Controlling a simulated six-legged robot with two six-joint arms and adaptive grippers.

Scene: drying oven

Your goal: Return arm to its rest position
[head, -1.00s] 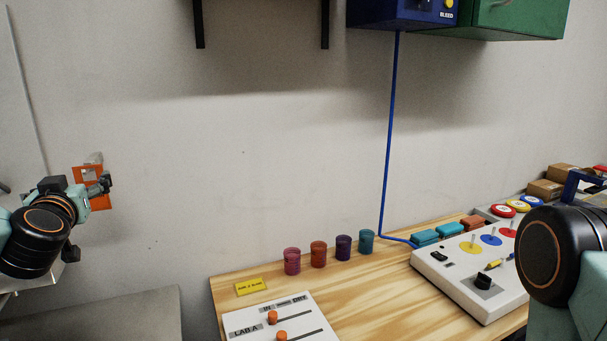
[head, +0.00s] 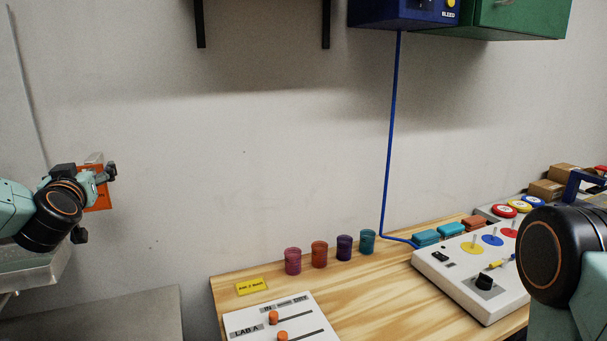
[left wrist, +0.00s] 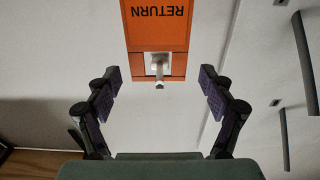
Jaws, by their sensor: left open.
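My left gripper (head: 108,173) is at the left of the head view, in front of an orange plate (head: 97,190) on the wall. In the left wrist view my left gripper (left wrist: 160,92) has its two dark fingers spread wide, with nothing between the pads. There the orange plate reads "RETURN" upside down (left wrist: 158,20), and a small grey metal lever (left wrist: 159,70) sticks out of its lower part, apart from both fingers. My right arm shows at the right edge of the head view, but its gripper is not visible.
A wooden bench (head: 370,290) holds several coloured jars, a white slider panel (head: 280,318) and a white control box (head: 470,270). A blue hose (head: 391,130) runs down the wall. A metal ledge (head: 35,272) lies below my left arm. The wall between is clear.

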